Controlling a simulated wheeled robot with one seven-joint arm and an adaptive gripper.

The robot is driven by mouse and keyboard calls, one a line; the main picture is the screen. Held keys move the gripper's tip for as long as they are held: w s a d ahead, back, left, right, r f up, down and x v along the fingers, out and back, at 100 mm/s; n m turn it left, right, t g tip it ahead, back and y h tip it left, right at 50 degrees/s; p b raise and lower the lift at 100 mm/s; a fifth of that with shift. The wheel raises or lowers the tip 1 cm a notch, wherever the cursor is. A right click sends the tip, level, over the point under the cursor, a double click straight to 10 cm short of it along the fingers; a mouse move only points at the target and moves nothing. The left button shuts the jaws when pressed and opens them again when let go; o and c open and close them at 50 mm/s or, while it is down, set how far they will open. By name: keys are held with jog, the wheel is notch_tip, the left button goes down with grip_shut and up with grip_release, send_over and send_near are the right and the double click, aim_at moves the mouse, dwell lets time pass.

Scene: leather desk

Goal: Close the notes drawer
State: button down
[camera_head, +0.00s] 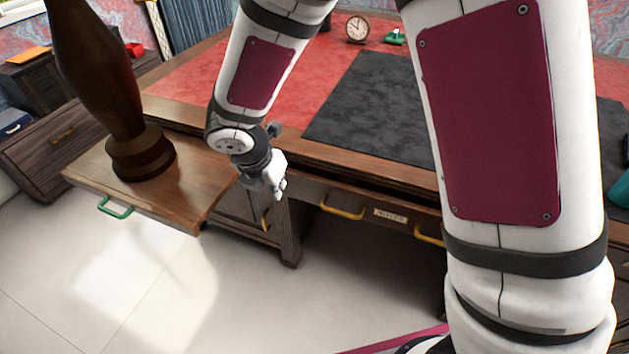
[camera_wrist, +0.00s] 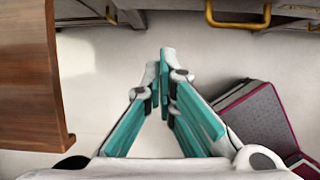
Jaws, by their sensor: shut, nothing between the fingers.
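The notes drawer, with its label plate (camera_head: 390,215), is under the front edge of the desk. A dark gap shows above its front, so it appears partly open. It has a yellow handle (camera_head: 343,207) to the left of the label and another (camera_head: 429,236) to the right, partly hidden by my arm. In the wrist view, one yellow handle (camera_wrist: 238,18) and part of the label (camera_wrist: 298,11) show at the top edge. My gripper (camera_head: 278,190) is shut and empty, left of the drawer's left handle and apart from it. Its fingertips (camera_wrist: 167,78) point toward the desk.
A pulled-out wooden board (camera_head: 85,178) with a green handle (camera_head: 114,208) juts out at the left, bearing a tall dark wooden pillar (camera_head: 105,80). A cabinet (camera_head: 245,208) stands below. A clock (camera_head: 357,29) stands on the desk.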

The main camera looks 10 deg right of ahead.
jog(key=b, duration=0.4)
send_near(293, 189)
jog(key=s+f, duration=0.4)
jog(key=f, duration=0.1)
jog(key=shift+w+d+p, duration=0.2)
jog(key=shift+w+d, duration=0.2)
jog(key=shift+w, duration=0.35)
jog(key=shift+w+d+p, duration=0.2)
jog(key=shift+w+d, duration=0.15)
jog(key=shift+w, duration=0.45)
